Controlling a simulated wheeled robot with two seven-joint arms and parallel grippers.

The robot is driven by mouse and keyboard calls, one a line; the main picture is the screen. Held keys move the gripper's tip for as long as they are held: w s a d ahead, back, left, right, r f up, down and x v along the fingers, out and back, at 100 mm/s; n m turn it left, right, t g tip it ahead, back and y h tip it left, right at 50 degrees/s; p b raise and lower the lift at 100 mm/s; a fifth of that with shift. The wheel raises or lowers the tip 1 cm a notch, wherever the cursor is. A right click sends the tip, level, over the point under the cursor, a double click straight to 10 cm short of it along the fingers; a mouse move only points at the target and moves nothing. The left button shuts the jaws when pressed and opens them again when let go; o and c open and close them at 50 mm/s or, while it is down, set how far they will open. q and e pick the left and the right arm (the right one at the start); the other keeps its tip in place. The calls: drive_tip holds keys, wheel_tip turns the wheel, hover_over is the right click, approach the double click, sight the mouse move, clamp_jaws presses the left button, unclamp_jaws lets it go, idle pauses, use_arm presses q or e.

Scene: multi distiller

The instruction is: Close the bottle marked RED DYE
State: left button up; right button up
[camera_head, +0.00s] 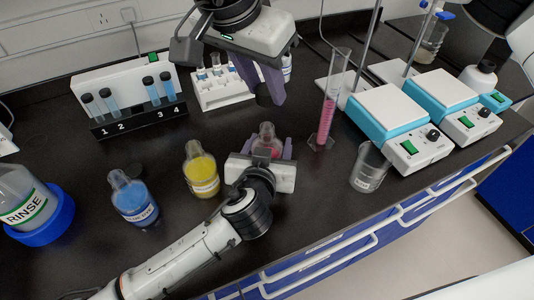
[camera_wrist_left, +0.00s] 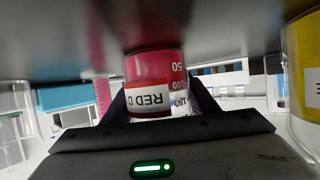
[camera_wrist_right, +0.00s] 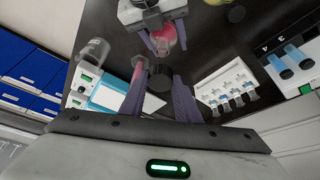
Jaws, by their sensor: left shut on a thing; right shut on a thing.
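The red dye bottle (camera_head: 267,138) has a clear, open neck with no cap on it. Its label reading "RED D" shows upside down in the left wrist view (camera_wrist_left: 150,97). My left gripper (camera_head: 268,150) is shut on its body from the front. My right gripper (camera_head: 264,98) is shut on a black cap (camera_wrist_right: 159,78), held above and behind the bottle, apart from it. The cap shows small and dark between the fingertips in the head view. In the right wrist view the bottle (camera_wrist_right: 163,42) is beyond the cap.
A yellow bottle (camera_head: 201,172) and a blue bottle (camera_head: 132,200) stand to the left. A pink-filled cylinder (camera_head: 329,105), an empty beaker (camera_head: 369,168) and hotplates (camera_head: 400,127) stand to the right. Behind are a white tube rack (camera_head: 223,92) and a numbered vial rack (camera_head: 140,118).

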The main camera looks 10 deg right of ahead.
use_arm(q)
drive_tip(key=shift+c, duration=0.9)
use_arm(e)
hover_over(267, 126)
drive_tip(key=shift+s+a+f, duration=0.15)
drive_tip(key=shift+f, duration=1.1)
drive_tip(key=shift+s+a+f, duration=0.15)
drive_tip(key=shift+f, duration=1.1)
drive_tip(key=shift+f, duration=0.85)
drive_tip(key=shift+f, duration=0.55)
